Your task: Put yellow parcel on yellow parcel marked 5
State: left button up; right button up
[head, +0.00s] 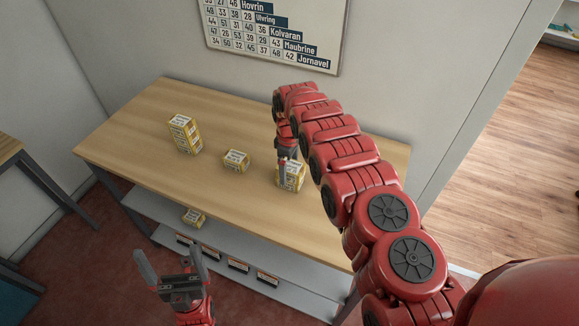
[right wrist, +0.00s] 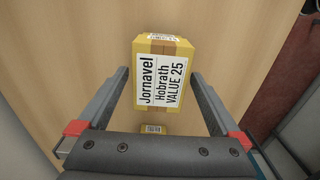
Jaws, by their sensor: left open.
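A yellow parcel (head: 292,178) stands on the right part of the table, partly hidden by my right gripper (head: 284,164). In the right wrist view, a yellow parcel (right wrist: 163,72) labelled "Jornavel, Hobrath, VALUE 25" shows between the open fingers, with no clear contact. Another yellow parcel (right wrist: 153,129) shows below it, mostly hidden by the gripper body. A small yellow parcel (head: 235,160) lies mid-table, and a taller yellow parcel or stack (head: 185,134) stands left of it. No 5 is readable on them. My left gripper (head: 169,264) is open and empty in front of the table.
The wooden table (head: 140,130) has free room around the parcels. A number chart (head: 275,30) with names hangs on the wall behind.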

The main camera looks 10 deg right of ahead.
aim_at(290, 165)
jog(key=shift+s+r, duration=0.1)
jog(key=shift+r, duration=0.1)
jog(key=shift+d+r, duration=0.1)
jog(key=shift+r, duration=0.45)
notch_tip(290, 165, up, 4)
jog(key=shift+r+b, duration=0.1)
jog(key=shift+b, duration=1)
notch_tip(290, 165, up, 4)
jog(key=shift+r, duration=0.1)
notch_tip(290, 165, up, 3)
jog(key=p, duration=0.3)
jog(key=shift+f, duration=0.2)
